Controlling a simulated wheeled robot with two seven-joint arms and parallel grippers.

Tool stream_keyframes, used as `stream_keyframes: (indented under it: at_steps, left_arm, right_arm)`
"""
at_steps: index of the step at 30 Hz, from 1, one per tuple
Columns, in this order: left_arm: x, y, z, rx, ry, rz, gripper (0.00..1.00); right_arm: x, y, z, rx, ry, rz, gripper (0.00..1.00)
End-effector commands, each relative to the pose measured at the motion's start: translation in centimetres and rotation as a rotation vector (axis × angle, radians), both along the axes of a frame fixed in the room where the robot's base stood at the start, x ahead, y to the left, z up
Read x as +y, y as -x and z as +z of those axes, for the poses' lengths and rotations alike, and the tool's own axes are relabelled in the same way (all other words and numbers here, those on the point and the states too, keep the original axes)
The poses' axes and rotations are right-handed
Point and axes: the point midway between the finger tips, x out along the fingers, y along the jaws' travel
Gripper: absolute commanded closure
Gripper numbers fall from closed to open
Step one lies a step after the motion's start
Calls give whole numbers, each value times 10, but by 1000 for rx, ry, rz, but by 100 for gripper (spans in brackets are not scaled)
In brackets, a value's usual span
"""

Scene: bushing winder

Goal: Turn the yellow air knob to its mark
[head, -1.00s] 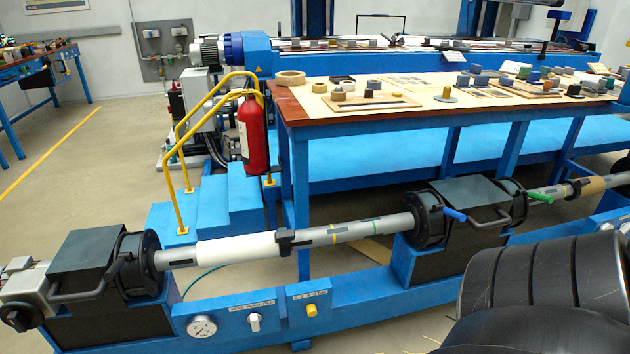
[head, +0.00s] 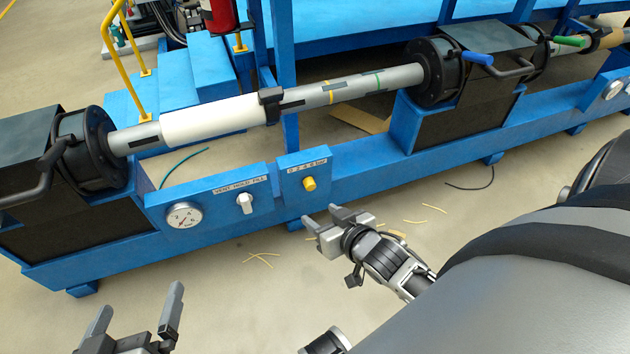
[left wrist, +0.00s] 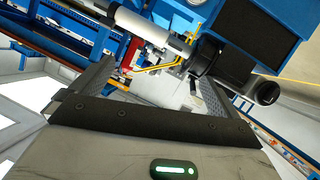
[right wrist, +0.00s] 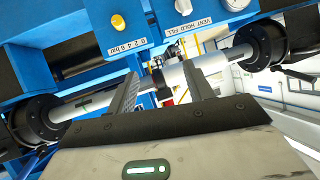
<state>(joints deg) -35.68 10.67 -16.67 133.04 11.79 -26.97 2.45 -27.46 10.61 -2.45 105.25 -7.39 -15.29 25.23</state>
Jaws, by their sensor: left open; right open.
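The yellow air knob (head: 309,184) sits on a small blue panel under a "0 2 4 6 bar" label. It also shows at the top of the right wrist view (right wrist: 118,22), with nothing touching it. Its pointer and mark are too small to read. My right gripper (head: 328,222) is open and empty, below and slightly right of the knob in the head view, apart from it. My left gripper (head: 139,312) is open and empty at the lower left, well away from the knob. Its fingers also show in the left wrist view (left wrist: 150,80).
A white vent/hold/fill selector (head: 245,203) and a round pressure gauge (head: 181,218) are left of the knob. A long grey shaft with a white sleeve (head: 212,120) runs above the panels. Floor in front is open, with thin yellow scraps (head: 262,258).

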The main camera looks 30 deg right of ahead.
Motion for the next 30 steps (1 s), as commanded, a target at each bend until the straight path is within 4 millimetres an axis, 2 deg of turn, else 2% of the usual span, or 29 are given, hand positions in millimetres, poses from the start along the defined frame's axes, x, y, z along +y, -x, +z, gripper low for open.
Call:
stream_keyframes:
  at_steps: [1, 3, 7, 12, 17, 27, 30]
  left_arm:
    - [-6, -2, -29, -23, 27, -15, 0]
    - [-12, -2, -36, -45, 61, -30, 0]
    - [-20, -1, -43, -76, 111, -52, 0]
    - [-24, 0, -43, -95, 142, -67, 0]
    - [-26, 0, -40, -103, 174, -70, 0]
    - [-33, 0, -34, -136, 342, -83, 0]
    - [-29, -13, -17, -296, 292, -92, 0]
  right_arm:
    - [-16, -9, -45, -18, -5, -35, 48]
    - [-35, -19, -69, -42, -19, -77, 48]
    - [-60, -31, -99, -76, -42, -132, 48]
    - [-76, -40, -113, -98, -60, -165, 48]
    - [-79, -52, -118, -103, -64, -169, 48]
    - [-88, -117, -146, -103, -60, -170, 48]
    - [-90, -137, -154, -103, -62, -169, 48]
